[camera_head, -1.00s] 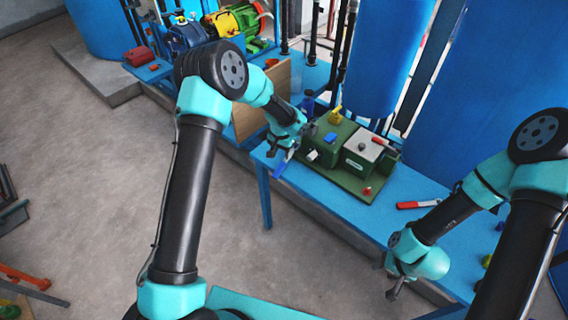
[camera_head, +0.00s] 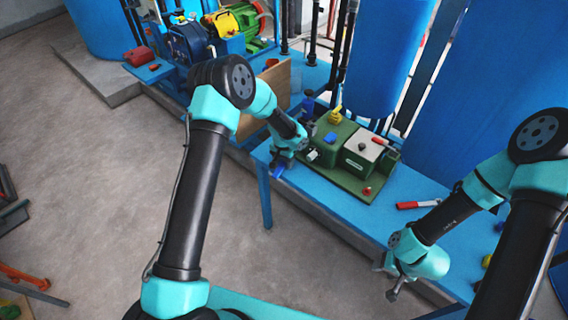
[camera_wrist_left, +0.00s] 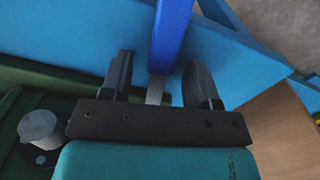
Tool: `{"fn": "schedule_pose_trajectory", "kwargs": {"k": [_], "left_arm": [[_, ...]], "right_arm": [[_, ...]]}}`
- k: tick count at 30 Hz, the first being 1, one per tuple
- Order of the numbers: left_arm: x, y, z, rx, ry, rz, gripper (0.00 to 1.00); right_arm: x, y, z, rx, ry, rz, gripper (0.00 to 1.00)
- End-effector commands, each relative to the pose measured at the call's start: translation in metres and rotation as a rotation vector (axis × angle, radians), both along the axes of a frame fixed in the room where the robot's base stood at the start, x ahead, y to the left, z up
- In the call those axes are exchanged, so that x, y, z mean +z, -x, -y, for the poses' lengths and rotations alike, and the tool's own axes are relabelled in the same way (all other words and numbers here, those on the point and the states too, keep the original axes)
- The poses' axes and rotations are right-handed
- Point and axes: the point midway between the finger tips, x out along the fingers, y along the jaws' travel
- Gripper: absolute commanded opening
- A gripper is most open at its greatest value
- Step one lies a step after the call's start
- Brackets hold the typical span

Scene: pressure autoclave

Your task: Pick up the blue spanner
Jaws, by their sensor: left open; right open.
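The blue spanner (camera_head: 278,172) lies at the front left edge of the blue bench, mostly hidden by my left gripper (camera_head: 278,160) in the head view. In the left wrist view, its blue handle (camera_wrist_left: 171,35) runs up past the fingertips, and a grey metal part (camera_wrist_left: 155,90) shows between the fingers. My left gripper (camera_wrist_left: 158,64) is open, with one finger on each side of the spanner. A gap shows on each side. My right gripper (camera_head: 391,286) is open and empty, in front of the bench at the lower right.
A green unit (camera_head: 358,162) with a grey top stands on the blue bench (camera_head: 335,200) just right of my left gripper. A red-handled tool (camera_head: 418,204) lies further right. A wooden board (camera_head: 250,127) stands left of the gripper. Blue tanks (camera_head: 385,60) rise behind.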

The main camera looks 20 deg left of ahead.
Motion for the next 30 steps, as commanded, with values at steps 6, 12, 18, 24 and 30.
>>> {"fn": "schedule_pose_trajectory", "kwargs": {"k": [6,12,18,24,30], "left_arm": [[0.0003,0.0000,0.0000,0.000,0.000,0.000,0.55],[0.0004,0.0000,0.0000,0.000,0.000,0.000,0.50],[0.0004,0.0000,0.0000,0.000,0.000,0.000,0.30],[0.0004,0.0000,0.0000,0.000,0.000,0.000,0.11],[0.0006,-0.0002,0.0000,0.000,0.000,0.000,0.00]], "right_arm": [[0.0000,0.0000,0.0000,0.000,0.000,0.000,0.50],[0.0000,0.0000,0.0000,0.000,0.000,0.000,0.50],[0.0000,0.0000,0.0000,0.000,0.000,0.000,0.50],[0.0000,0.0000,0.0000,0.000,0.000,0.000,0.50],[0.0000,0.0000,0.0000,0.000,0.000,0.000,0.50]]}}
